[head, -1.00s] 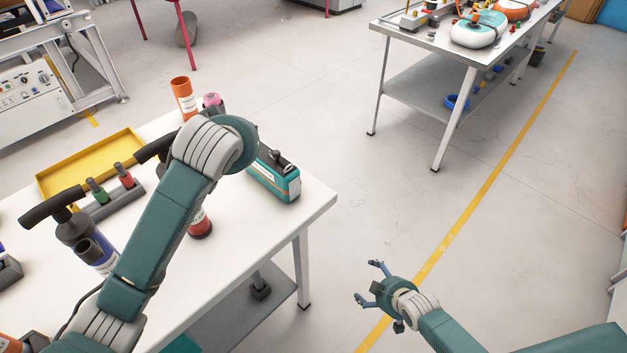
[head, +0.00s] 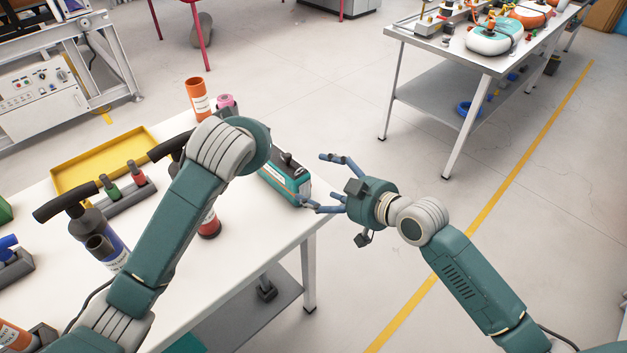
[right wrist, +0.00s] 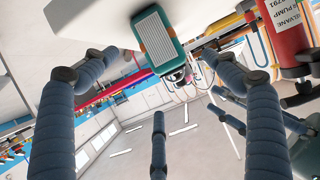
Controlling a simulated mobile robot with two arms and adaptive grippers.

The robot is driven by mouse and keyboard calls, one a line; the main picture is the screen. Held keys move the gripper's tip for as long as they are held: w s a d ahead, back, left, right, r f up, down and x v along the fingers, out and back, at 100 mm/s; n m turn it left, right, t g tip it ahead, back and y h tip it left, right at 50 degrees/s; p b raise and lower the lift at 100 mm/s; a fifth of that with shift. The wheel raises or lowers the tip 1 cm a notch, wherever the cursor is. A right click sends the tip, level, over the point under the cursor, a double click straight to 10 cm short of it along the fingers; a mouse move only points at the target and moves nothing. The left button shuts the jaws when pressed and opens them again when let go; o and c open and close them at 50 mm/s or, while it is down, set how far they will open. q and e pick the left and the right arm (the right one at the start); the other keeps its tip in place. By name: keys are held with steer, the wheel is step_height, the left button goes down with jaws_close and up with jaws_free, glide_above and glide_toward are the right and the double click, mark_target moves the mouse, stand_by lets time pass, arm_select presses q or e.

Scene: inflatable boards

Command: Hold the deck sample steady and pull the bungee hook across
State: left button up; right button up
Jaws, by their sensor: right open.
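A teal box-shaped block (head: 287,180) with a white band and a dark piece on top stands near the table's right edge. I take it for the deck sample, but am not sure. Its grey ribbed face shows in the right wrist view (right wrist: 155,38). My right gripper (head: 322,184) is open and empty, just right of the block, fingers pointing at it. Its fingers frame the right wrist view. My left arm reaches over the table; its gripper is hidden behind its wrist in the head view. I cannot make out the bungee hook for certain.
A yellow tray (head: 73,179), an orange-and-white cylinder (head: 198,99), a pink roll (head: 226,103) and a black-handled pump (head: 97,236) share the white table (head: 215,289). Another table (head: 416,43) stands at the upper right. The floor between is clear.

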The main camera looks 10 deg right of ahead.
mark_target(296, 175)
steer(key=x, duration=1)
steer(key=shift+w+f, duration=0.1)
steer(key=shift+f, duration=0.05)
